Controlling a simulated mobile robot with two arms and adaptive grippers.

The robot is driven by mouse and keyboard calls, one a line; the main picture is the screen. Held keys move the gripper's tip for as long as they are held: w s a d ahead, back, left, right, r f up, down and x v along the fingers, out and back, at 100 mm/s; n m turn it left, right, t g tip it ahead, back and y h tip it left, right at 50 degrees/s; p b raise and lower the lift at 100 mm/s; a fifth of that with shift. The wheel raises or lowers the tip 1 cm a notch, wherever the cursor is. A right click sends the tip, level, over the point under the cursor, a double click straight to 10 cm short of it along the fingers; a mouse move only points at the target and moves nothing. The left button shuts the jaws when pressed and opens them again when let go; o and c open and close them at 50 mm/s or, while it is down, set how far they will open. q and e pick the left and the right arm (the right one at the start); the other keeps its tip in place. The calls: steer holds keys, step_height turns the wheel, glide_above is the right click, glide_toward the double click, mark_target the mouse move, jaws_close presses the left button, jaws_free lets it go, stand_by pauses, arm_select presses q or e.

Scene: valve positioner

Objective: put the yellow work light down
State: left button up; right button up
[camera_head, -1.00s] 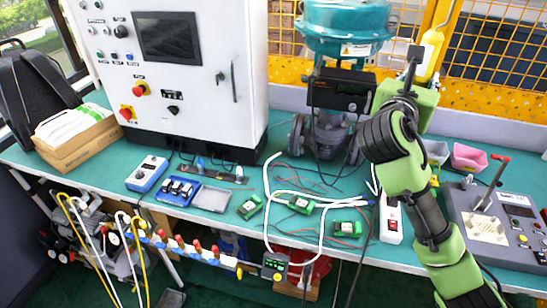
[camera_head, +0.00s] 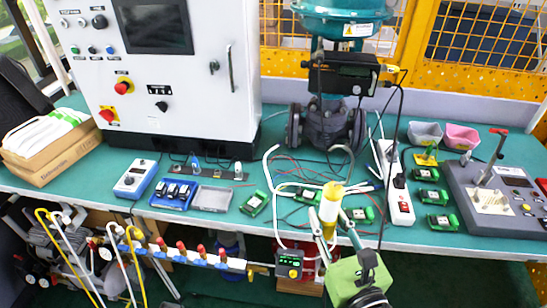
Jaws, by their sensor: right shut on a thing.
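My right gripper (camera_head: 329,242) comes from below and is shut on the lower part of the light. The fingers hide its lower end, and I cannot tell whether it touches the bench. My left gripper is not in view.
White cable and green modules (camera_head: 254,204) lie around the light. A white power strip (camera_head: 396,185) and a grey test box (camera_head: 492,197) stand to the right. A valve (camera_head: 330,125) stands behind. A small meter (camera_head: 289,263) hangs at the front edge.

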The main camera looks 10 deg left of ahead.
steer(key=w+a+f, duration=0.1)
steer(key=w+f, duration=0.2)
steer(key=w, duration=0.1)
steer(key=w+a+f+b, duration=0.1)
steer(key=w+f, duration=0.2)
steer(key=w, duration=0.1)
steer(key=w+a+f+b, duration=0.1)
steer(key=w+a+f, duration=0.1)
steer(key=w+f, duration=0.1)
steer(key=shift+w+f, duration=0.25)
steer(key=shift+w, duration=0.6)
steer(key=shift+w+f+b, duration=0.2)
steer(key=shift+f+b, duration=0.75)
steer(key=shift+f, duration=0.8)
steer(key=shift+f, duration=0.2)
steer(key=o, duration=1.3)
